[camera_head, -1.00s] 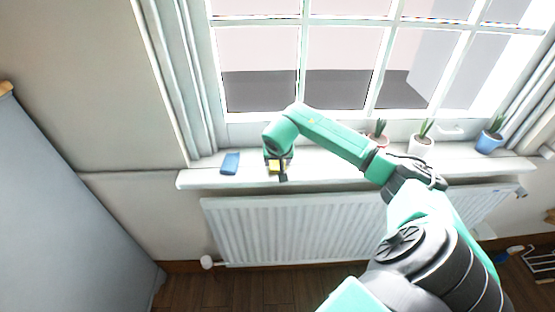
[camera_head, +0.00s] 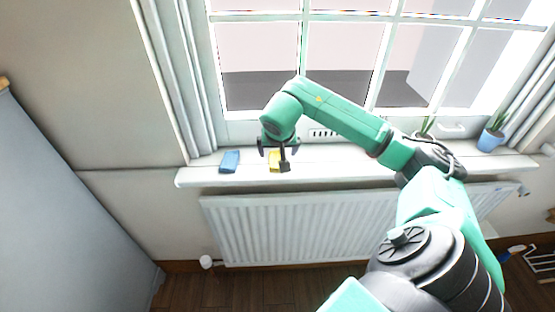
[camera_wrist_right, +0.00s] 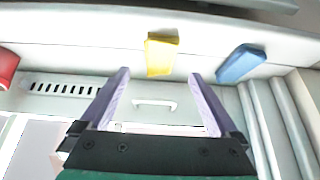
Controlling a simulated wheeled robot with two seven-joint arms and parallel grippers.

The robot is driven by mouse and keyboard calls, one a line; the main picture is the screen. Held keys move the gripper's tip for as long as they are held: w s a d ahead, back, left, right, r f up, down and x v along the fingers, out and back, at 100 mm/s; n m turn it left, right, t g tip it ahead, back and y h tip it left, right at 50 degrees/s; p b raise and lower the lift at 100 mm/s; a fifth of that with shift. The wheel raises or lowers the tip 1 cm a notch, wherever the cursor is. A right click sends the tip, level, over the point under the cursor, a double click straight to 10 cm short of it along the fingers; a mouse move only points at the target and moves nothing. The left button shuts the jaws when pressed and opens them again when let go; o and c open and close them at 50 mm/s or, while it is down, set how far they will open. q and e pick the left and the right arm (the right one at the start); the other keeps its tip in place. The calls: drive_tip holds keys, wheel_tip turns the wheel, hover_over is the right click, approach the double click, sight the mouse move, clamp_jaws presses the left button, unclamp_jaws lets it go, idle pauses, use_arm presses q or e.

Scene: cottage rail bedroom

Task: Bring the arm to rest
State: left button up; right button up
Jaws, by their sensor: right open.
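My right arm reaches in from the lower right in the head view. Its gripper (camera_head: 277,155) is over the window sill (camera_head: 335,166), just above a yellow block-like item (camera_head: 274,160). In the right wrist view the gripper (camera_wrist_right: 160,88) has its two fingers wide apart with nothing between them. There the yellow item (camera_wrist_right: 161,56) lies on the sill beyond the fingertips, apart from them. A blue item (camera_head: 230,161) lies on the sill to the left in the head view, and it shows at the right in the wrist view (camera_wrist_right: 241,64). My left gripper is not in view.
A blue plant pot (camera_head: 489,141) stands at the sill's right end. Another plant (camera_head: 427,126) is partly hidden by my arm. A red item (camera_wrist_right: 7,66) shows in the wrist view. The window is behind the sill; a white radiator (camera_head: 300,229) is below.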

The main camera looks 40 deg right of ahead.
drive_tip(key=v, duration=0.4)
drive_tip(key=shift+s+a+r, duration=0.15)
drive_tip(key=shift+r, duration=0.2)
